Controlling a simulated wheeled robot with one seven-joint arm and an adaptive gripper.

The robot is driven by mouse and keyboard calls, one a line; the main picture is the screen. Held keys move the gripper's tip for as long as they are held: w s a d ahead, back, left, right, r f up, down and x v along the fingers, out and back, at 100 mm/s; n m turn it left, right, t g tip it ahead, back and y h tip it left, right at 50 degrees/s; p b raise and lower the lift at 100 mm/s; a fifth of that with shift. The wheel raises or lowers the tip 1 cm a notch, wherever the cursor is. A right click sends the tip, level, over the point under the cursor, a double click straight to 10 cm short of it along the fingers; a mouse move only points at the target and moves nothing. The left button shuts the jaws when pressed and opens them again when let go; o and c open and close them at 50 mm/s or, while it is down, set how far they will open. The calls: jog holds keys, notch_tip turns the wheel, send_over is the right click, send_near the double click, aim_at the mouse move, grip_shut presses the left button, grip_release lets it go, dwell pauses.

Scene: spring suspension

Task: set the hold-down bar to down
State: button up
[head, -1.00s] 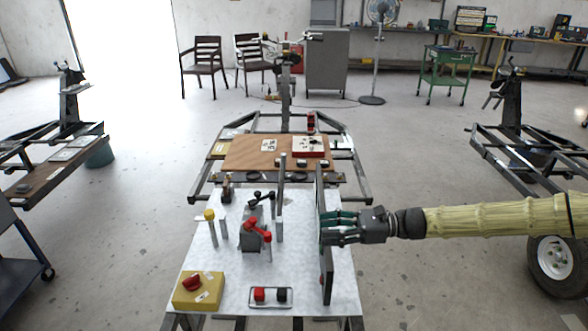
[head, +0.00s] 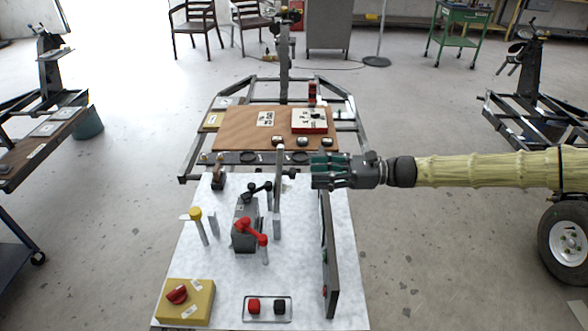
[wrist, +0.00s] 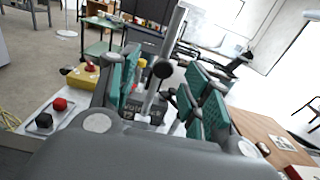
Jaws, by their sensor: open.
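A tall grey upright bar (head: 278,190) stands on the white panel, just right of a grey box with a black lever; I take it as the hold-down bar, but no label is readable. My gripper (head: 314,171) is just right of its upper part in the head view, fingers pointing left, with a small gap in the picture. In the wrist view my gripper (wrist: 155,95) is open, with green pads on both sides. A grey bar (wrist: 174,35) with a black knob (wrist: 163,69) shows between the fingers, beyond them. I see no contact; the exact distance is unclear.
A dark upright plate (head: 329,255) stands along the panel's right edge, below my gripper in the picture. On the white panel (head: 185,255) are a red lever (head: 250,230), a yellow-knobbed lever (head: 196,215), a yellow switch box (head: 185,303) and red and black buttons (head: 266,307).

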aim_at(293, 172)
jog(key=a, duration=0.4)
jog(key=w+a+f, duration=0.1)
jog(key=a, duration=0.2)
jog(key=shift+f+p, duration=0.1)
jog(key=shift+p, duration=0.3)
grip_shut()
